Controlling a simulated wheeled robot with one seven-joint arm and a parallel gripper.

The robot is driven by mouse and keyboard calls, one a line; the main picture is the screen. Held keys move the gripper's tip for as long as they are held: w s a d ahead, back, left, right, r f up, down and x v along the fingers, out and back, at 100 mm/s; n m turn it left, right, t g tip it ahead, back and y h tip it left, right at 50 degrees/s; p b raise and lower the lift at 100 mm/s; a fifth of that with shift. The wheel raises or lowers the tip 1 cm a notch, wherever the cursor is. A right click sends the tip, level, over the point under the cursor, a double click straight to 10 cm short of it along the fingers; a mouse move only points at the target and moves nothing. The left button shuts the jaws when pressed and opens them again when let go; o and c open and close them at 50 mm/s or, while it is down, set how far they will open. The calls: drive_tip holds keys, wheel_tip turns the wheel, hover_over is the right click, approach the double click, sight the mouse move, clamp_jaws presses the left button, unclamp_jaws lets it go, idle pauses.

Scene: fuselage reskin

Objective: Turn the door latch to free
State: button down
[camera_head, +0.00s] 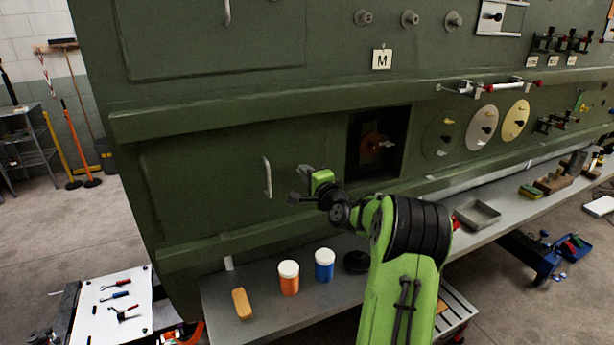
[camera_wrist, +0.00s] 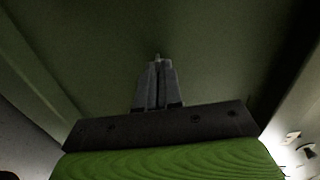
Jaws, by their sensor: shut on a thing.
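The lower green door (camera_head: 205,195) fills the left part of the fuselage side and carries a pale vertical handle (camera_head: 267,177). My gripper (camera_head: 298,198) is at the door's surface, right of and a little below that handle. In the wrist view its two grey fingers (camera_wrist: 156,86) are close together and point at the green panel. They are shut on a small part at the panel, with a pale tip (camera_wrist: 157,57) just showing past them. This appears to be the door latch. The fingers hide most of it, so its angle cannot be told.
A dark square recess (camera_head: 378,145) with a red-brown part lies right of the door. Below, the grey shelf (camera_head: 255,320) holds an orange jar (camera_head: 289,282), a blue jar (camera_head: 324,268), a tan block (camera_head: 242,303) and a grey tray (camera_head: 477,214). A ledge (camera_head: 220,115) runs above.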

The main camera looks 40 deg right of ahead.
drive_tip(key=shift+n+b, duration=8.65)
drive_tip(key=shift+n, duration=0.05)
drive_tip(key=c, duration=1.3)
unclamp_jaws()
